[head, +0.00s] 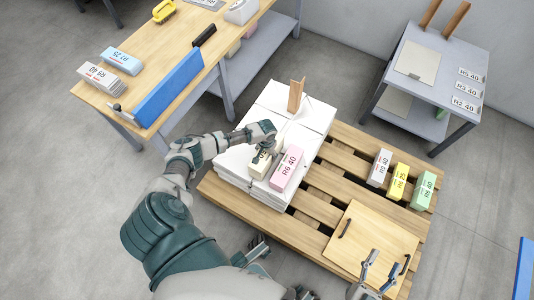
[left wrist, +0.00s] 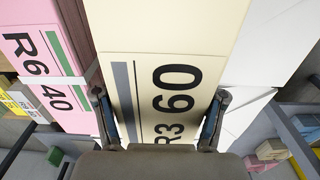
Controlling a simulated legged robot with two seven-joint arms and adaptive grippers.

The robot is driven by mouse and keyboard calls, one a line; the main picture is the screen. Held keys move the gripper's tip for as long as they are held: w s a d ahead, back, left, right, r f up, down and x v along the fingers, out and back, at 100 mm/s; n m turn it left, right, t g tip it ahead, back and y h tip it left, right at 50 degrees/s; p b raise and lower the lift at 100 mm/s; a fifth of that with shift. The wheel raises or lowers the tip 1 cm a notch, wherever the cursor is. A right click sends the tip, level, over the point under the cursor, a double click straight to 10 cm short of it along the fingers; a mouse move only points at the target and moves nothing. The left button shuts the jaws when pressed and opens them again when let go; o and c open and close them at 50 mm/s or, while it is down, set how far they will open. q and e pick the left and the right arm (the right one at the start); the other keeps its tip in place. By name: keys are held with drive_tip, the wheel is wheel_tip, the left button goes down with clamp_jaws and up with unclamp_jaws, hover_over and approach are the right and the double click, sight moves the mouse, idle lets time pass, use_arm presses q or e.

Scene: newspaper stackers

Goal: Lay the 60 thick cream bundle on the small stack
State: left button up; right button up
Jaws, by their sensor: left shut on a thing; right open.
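The thick cream bundle marked R3 60 (left wrist: 165,65) is between the two fingers of my left gripper (left wrist: 160,118), which is shut on it. In the head view the left gripper (head: 263,146) covers much of the cream bundle (head: 260,165). The bundle is over the front part of the white paper stack (head: 236,163) on the pallet, left of the pink R6 40 bundle (head: 286,168). I cannot tell whether it rests on the stack. The pink bundle also shows in the left wrist view (left wrist: 45,60). My right gripper (head: 374,274) is open and empty near the bottom edge.
A brown upright piece (head: 296,95) stands on the white stacks. White, yellow and green bundles (head: 398,184) and a wooden board (head: 370,240) with handles lie on the pallet (head: 325,185). A wooden bench (head: 150,60) is at left, a grey cart (head: 440,75) at right.

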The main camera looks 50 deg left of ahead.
use_arm(q)
drive_tip(key=o, duration=1.9)
drive_tip(key=shift+w+r, duration=0.1)
drive_tip(key=shift+c, duration=0.2)
drive_tip(key=shift+o, duration=0.2)
